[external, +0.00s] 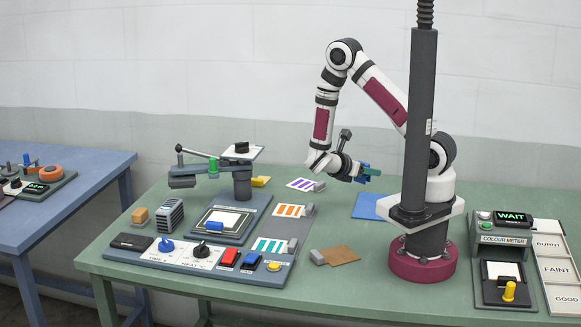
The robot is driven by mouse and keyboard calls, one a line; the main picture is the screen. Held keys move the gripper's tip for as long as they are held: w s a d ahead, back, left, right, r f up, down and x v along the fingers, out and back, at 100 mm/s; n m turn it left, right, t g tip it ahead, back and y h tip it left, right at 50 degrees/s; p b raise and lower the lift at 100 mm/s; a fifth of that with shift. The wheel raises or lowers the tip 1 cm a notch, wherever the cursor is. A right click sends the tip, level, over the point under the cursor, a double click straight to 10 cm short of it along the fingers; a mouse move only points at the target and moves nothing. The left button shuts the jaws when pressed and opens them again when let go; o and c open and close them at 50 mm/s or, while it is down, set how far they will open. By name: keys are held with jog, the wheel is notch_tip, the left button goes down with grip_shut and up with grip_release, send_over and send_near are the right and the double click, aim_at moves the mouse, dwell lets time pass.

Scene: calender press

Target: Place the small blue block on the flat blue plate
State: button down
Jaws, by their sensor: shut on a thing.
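My gripper (368,172) is held in the air near the middle of the green table, pointing right. It is shut on the small blue block (362,179), which shows only as a small patch of blue at the fingers. The flat blue plate (367,207) lies on the table to the left of my base. My gripper is above the plate's far side, with a clear gap between them. The right edge of the plate is partly hidden by the dark post and my base.
A dark post (421,130) stands in front of my arm. The calender press (232,180) and its control panel (200,256) fill the left. A brown sheet (338,256) lies in front of the plate. The colour meter (502,265) stands right. Striped cards (305,185) lie left of the gripper.

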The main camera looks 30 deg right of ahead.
jog(key=s+d+m+g, duration=0.1)
jog(key=d+m+g, duration=0.15)
jog(key=d, duration=0.25)
jog(key=shift+g, duration=0.35)
jog(key=f, duration=0.5)
jog(key=d+f, duration=0.1)
jog(key=f, duration=0.2)
jog(key=shift+s+f, duration=0.2)
jog(key=shift+f, duration=0.1)
jog(key=shift+f, duration=0.1)
jog(key=shift+c, duration=1.7)
grip_release()
